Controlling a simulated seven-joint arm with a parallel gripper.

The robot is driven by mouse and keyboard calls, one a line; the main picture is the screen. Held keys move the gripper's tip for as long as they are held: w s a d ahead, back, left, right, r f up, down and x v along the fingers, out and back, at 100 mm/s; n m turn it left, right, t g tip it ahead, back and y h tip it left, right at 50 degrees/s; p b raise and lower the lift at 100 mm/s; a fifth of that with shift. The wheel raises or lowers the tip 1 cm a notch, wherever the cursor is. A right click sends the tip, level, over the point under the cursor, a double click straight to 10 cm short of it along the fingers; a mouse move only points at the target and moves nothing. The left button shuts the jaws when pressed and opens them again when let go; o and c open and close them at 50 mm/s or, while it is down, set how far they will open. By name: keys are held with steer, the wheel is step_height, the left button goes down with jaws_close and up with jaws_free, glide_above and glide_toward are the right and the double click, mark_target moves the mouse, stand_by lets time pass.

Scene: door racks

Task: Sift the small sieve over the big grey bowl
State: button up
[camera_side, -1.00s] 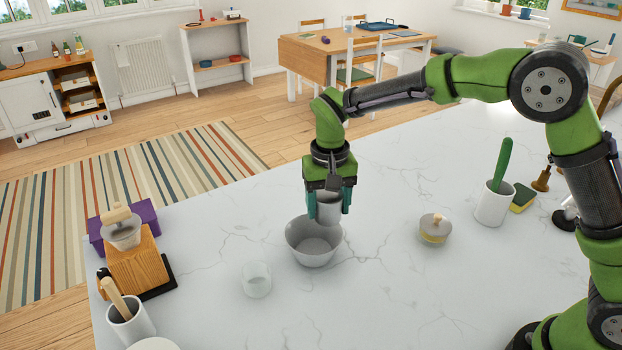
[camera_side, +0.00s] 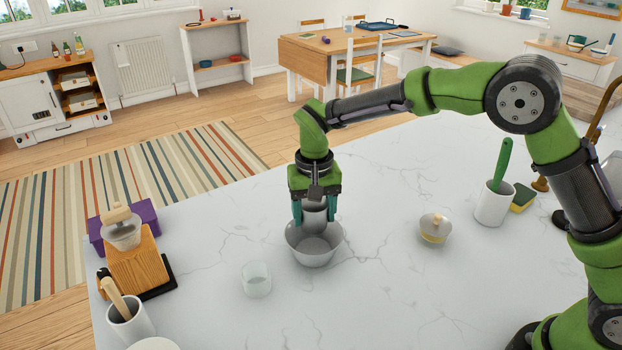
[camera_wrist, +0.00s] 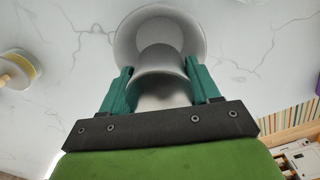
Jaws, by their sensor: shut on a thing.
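My gripper (camera_side: 315,208) is shut on a small grey metal cup-shaped thing (camera_side: 314,218), which looks like the small sieve. In the wrist view the sieve (camera_wrist: 160,62) sits between the two teal fingers. The big grey bowl (camera_side: 330,252) stands on the white marble counter, and the sieve is over its back-left part. In the wrist view the bowl's rim (camera_wrist: 126,45) shows around and beyond the sieve. The sieve's contents and mesh are hidden, and any powder in the bowl cannot be made out.
A clear glass (camera_side: 256,279) stands just left of the bowl. A white crock (camera_side: 494,204) with a green-handled tool and a sponge (camera_side: 522,197) are farther right. A wooden block (camera_side: 138,262) stands at left.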

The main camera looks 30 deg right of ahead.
steer(key=shift+w, duration=0.1)
steer(key=shift+w, duration=0.55)
steer(key=shift+s, duration=1.35)
steer(key=shift+w, duration=1.45)
